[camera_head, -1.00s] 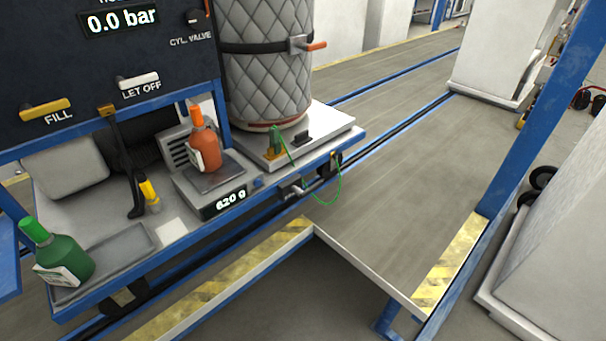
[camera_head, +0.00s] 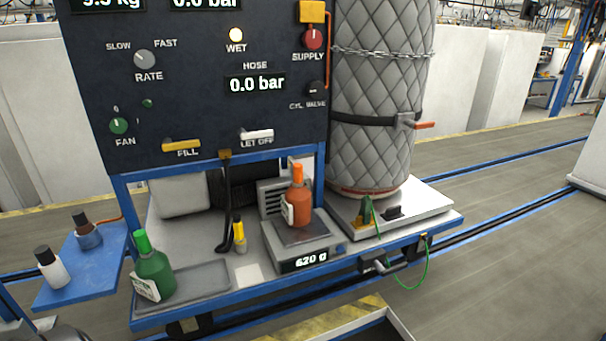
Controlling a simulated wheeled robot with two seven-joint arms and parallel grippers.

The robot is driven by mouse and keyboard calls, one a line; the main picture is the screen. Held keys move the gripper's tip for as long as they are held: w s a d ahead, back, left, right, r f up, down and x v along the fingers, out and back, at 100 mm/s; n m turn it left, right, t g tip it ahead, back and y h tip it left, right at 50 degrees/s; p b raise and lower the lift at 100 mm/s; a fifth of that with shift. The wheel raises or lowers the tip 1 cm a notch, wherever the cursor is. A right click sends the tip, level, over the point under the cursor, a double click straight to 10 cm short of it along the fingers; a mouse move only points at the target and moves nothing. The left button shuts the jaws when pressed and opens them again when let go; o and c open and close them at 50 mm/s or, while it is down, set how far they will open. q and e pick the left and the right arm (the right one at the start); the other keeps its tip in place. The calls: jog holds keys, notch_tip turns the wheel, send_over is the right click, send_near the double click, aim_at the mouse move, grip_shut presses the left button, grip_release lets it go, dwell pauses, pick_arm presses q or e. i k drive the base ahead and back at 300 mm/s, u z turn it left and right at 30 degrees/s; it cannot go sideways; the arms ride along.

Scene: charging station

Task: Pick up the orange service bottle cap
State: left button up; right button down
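The orange service bottle (camera_head: 298,208) stands upright on a small scale (camera_head: 304,252) whose display reads 620 g. Its orange cap (camera_head: 297,173) is on top of the bottle, and a white label faces left. A green bottle (camera_head: 154,274) with a bright green cap (camera_head: 141,242) stands in a shallow grey tray (camera_head: 205,287) to the left. Neither of my grippers shows in the head view.
A dark control panel (camera_head: 190,80) rises behind the bench. A quilted grey cylinder (camera_head: 375,90) stands right of the scale. A black hose tool (camera_head: 226,205) hangs left of the bottle. A blue side shelf (camera_head: 82,268) holds two small bottles.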

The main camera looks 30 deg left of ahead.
aim_at(297, 168)
jog(key=z, duration=0.05)
jog(key=k, duration=0.5)
jog(key=u, duration=1.7)
jog(key=i, duration=1.05)
jog(key=z, duration=2)
